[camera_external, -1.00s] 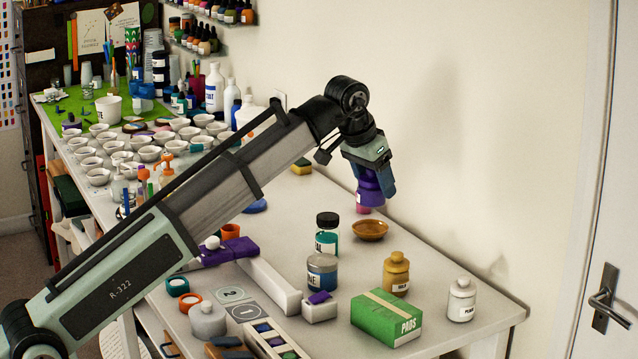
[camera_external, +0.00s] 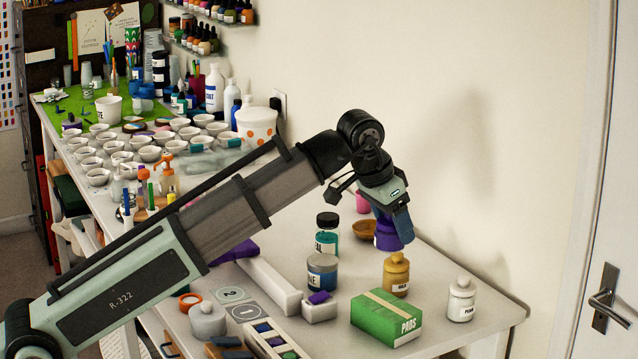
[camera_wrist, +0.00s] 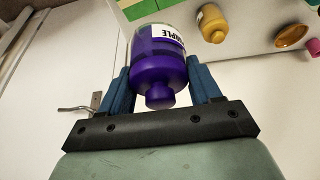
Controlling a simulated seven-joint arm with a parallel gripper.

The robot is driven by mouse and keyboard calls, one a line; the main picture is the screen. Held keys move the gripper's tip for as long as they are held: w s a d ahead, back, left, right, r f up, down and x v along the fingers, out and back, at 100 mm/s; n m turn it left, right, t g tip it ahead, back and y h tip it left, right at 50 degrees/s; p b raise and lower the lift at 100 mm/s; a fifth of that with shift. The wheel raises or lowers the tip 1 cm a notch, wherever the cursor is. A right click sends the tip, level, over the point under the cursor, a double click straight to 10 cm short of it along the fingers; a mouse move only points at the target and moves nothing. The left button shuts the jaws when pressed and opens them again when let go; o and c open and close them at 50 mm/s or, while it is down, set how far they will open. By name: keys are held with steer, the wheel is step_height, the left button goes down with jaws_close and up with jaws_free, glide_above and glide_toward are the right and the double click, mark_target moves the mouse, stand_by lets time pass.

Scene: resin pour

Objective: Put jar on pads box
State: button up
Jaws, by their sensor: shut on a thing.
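My gripper (camera_wrist: 160,85) is shut on a purple jar (camera_wrist: 158,72) with a round knob on its lid and a white label. In the external view the purple jar (camera_external: 388,236) hangs below my gripper (camera_external: 392,222), above the back right part of the table, behind the gold jar. The green pads box (camera_external: 386,317) lies on the table at the front right, nearer the camera than the held jar. A green edge, probably the box (camera_wrist: 137,8), shows at the top of the wrist view.
A gold jar (camera_external: 396,274) stands just behind the pads box, with a white jar (camera_external: 461,300) to its right. A blue-grey jar (camera_external: 322,273) and a teal jar (camera_external: 327,236) stand to the left. An amber dish (camera_external: 364,230) lies behind. The box top is clear.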

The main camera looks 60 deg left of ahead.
mark_target(377, 244)
steer(key=shift+f, duration=6.2)
steer(key=o, duration=1.2)
steer(key=shift+f, duration=0.1)
steer(key=v, duration=1.2)
